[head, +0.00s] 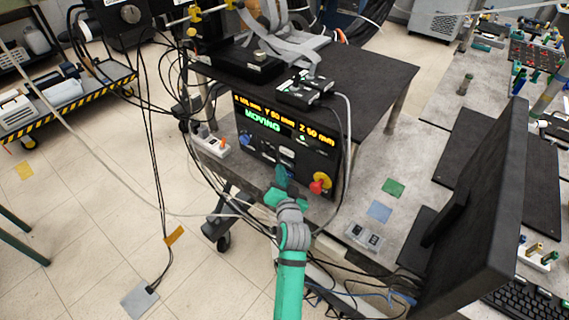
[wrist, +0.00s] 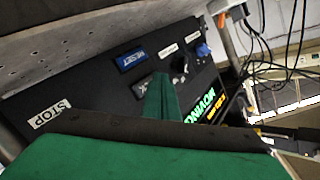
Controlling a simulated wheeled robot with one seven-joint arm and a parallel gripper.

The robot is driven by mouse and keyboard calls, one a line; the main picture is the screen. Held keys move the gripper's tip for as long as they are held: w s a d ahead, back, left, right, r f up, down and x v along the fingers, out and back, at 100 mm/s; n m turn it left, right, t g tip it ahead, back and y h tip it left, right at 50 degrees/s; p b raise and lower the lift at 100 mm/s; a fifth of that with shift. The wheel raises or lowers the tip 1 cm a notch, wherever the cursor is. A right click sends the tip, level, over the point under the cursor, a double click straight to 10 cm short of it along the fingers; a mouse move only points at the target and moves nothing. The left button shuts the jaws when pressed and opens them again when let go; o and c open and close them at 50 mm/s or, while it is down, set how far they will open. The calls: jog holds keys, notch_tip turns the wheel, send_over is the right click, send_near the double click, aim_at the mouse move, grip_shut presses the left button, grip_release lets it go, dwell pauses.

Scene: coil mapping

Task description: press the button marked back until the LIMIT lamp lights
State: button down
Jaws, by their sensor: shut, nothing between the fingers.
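The black control box (head: 290,150) stands under the dark table's front edge. Its display (head: 262,122) shows yellow position figures in mm and the green word MOVING. My green gripper (head: 281,178) is shut and empty, its tips at the lower front of the panel. In the wrist view the shut fingers (wrist: 161,82) cover part of a label beside a blue one (wrist: 132,59); only a letter like K shows. The button under the tips is hidden, and I cannot tell whether they touch it. I cannot make out a LIMIT lamp.
A red knob on a yellow base (head: 318,186) is right of my gripper; a STOP label (wrist: 50,113) shows in the wrist view. A monitor (head: 475,200) stands at right. Cables hang around the box. Floor at left is mostly open.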

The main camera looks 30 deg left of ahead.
jog(key=shift+d, duration=0.1)
jog(key=shift+s, duration=0.15)
jog(key=shift+s+a, duration=0.2)
jog(key=shift+s, duration=1)
jog(key=shift+s+a, duration=0.15)
jog(key=shift+s, duration=1.05)
jog(key=shift+d, duration=0.1)
